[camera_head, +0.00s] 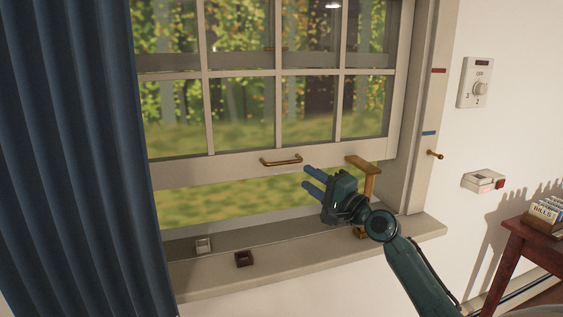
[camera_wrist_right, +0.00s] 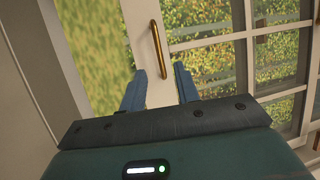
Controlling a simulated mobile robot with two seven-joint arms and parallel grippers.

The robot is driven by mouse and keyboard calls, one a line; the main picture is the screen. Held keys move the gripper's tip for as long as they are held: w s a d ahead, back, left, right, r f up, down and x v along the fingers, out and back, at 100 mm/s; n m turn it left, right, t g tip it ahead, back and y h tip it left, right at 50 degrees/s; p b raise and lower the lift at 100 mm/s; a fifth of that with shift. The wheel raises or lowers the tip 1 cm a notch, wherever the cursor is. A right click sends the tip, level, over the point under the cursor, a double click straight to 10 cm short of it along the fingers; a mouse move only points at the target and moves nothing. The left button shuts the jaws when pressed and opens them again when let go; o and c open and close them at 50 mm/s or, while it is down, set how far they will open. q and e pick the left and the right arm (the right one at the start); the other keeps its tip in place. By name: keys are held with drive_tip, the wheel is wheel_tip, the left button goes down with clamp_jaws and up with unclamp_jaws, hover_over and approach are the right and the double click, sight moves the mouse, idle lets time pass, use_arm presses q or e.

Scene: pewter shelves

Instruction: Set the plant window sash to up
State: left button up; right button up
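The window sash (camera_head: 225,168) is a pale frame with several panes, partly raised, with an open gap between its bottom rail and the sill. A curved brass handle (camera_head: 281,160) sits on the bottom rail. My right gripper (camera_head: 307,177) is open and empty, its blue fingers just right of and below the handle. In the right wrist view the brass handle (camera_wrist_right: 158,50) lies beyond and between the open fingertips, apart from them as far as I can tell. A wooden T-shaped prop (camera_head: 364,168) stands at the sash's right end, partly hidden by my right arm. My left gripper is out of view.
A blue mark (camera_head: 429,133) and a red mark (camera_head: 438,70) are on the right jamb, near a brass peg (camera_head: 434,154). A blue curtain (camera_head: 75,160) hangs left; a wooden table (camera_head: 530,238) stands right.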

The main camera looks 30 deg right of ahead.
sight(284, 163)
drive_tip(key=x, duration=1)
drive_tip(key=shift+c, duration=0.4)
drive_tip(key=shift+f, duration=0.1)
clamp_jaws()
